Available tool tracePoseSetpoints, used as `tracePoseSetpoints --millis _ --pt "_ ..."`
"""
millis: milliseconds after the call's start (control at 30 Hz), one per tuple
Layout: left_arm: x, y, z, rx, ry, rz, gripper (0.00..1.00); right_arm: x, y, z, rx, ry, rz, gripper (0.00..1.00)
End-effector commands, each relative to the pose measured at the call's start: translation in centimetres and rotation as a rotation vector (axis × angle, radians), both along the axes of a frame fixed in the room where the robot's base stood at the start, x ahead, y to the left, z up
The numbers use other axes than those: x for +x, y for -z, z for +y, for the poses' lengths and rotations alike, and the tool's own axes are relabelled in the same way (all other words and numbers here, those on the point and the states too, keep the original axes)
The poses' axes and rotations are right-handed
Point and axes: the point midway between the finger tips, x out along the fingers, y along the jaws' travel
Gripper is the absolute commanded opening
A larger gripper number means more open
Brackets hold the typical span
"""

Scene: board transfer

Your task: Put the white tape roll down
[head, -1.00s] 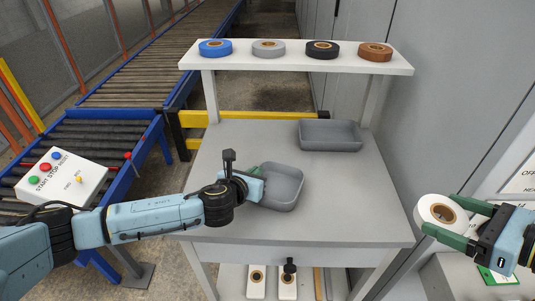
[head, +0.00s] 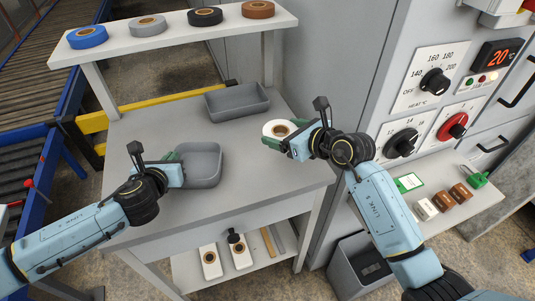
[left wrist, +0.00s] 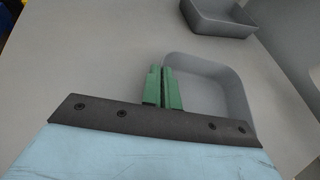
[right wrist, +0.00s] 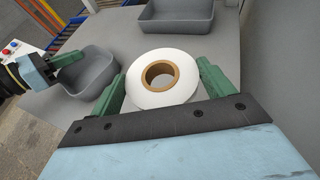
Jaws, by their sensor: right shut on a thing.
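The white tape roll (head: 281,130), with a brown core, is between the green fingers of my right gripper (head: 280,141). In the right wrist view the roll (right wrist: 160,95) lies flat between both fingers, over the right part of the grey table. I cannot tell whether its underside touches the table. My left gripper (head: 172,157) is at the left side of the near grey tray (head: 203,178). In the left wrist view its fingers (left wrist: 163,88) are together at the tray's rim, with no object seen between them.
A second grey tray (head: 237,101) stands at the back of the table (head: 140,125). A raised white shelf (head: 180,38) holds blue, grey, black and brown rolls. A cabinet with dials (head: 430,90) stands at the right. Bare tabletop lies around the near tray.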

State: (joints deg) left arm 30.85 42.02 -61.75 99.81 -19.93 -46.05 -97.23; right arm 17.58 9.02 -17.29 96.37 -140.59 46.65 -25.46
Motion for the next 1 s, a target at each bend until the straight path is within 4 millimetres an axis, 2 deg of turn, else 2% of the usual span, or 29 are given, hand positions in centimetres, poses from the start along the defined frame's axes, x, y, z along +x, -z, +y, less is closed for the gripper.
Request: tracePoseSetpoints --millis 33,100,267,500,933,967,1000 --pt "0.0 0.0 0.0 0.000 0.000 0.001 0.00 -0.1 1.3 0.0 0.001 0.001 0.006 0.56" --pt "0.0 0.0 0.0 0.000 0.000 0.001 0.00 0.0 2.4 0.0 0.001 0.001 0.005 0.56" --pt "0.0 0.0 0.0 0.000 0.000 0.001 0.00 0.0 4.0 0.0 0.002 -0.001 0.000 0.56" --pt "0.0 0.0 0.0 0.000 0.000 0.001 0.00 0.0 7.2 0.0 0.001 -0.001 0.002 0.56" --pt "0.0 0.0 0.0 0.000 0.000 0.001 0.00 0.0 7.9 0.0 0.001 -0.001 -0.001 0.56" --pt "0.0 0.0 0.0 0.000 0.000 0.001 0.00 -0.1 8.0 0.0 0.000 -0.001 0.000 0.82" --pt "0.0 0.0 0.0 0.000 0.000 0.001 0.00 0.0 8.0 0.0 0.000 -0.001 0.000 0.87"
